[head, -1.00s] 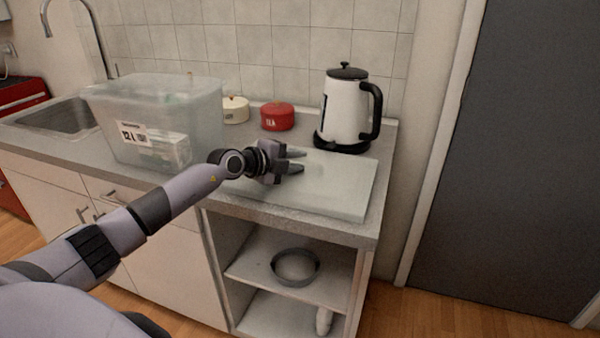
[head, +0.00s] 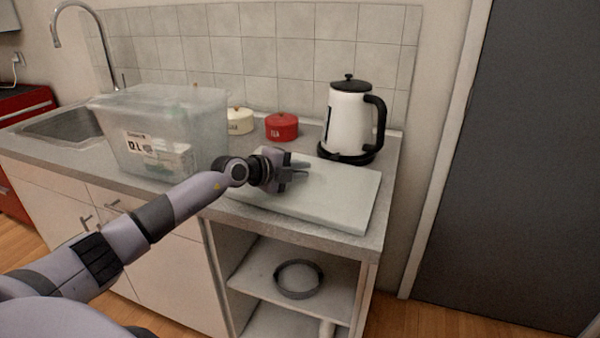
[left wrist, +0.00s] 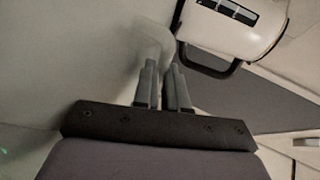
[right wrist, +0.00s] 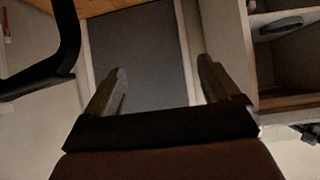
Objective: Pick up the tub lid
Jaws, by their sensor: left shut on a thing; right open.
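The tub lid (head: 335,203) is a flat, pale, rectangular panel lying on the right part of the counter, in front of the kettle. My left gripper (head: 300,169) is at the lid's left part, its fingers close together. In the left wrist view my left gripper (left wrist: 164,68) is shut on a pale translucent raised part of the lid (left wrist: 153,38). The fingers partly hide the grip. I cannot tell any gap between lid and counter. My right gripper (right wrist: 162,74) is open and empty in the right wrist view, away from the counter top.
A clear tub (head: 205,115) with things inside stands left of the lid. A white kettle (head: 347,115) with a black handle stands behind it, beside a red tin (head: 281,127) and a cream tin (head: 240,121). Open shelves below hold a round pan (head: 298,279).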

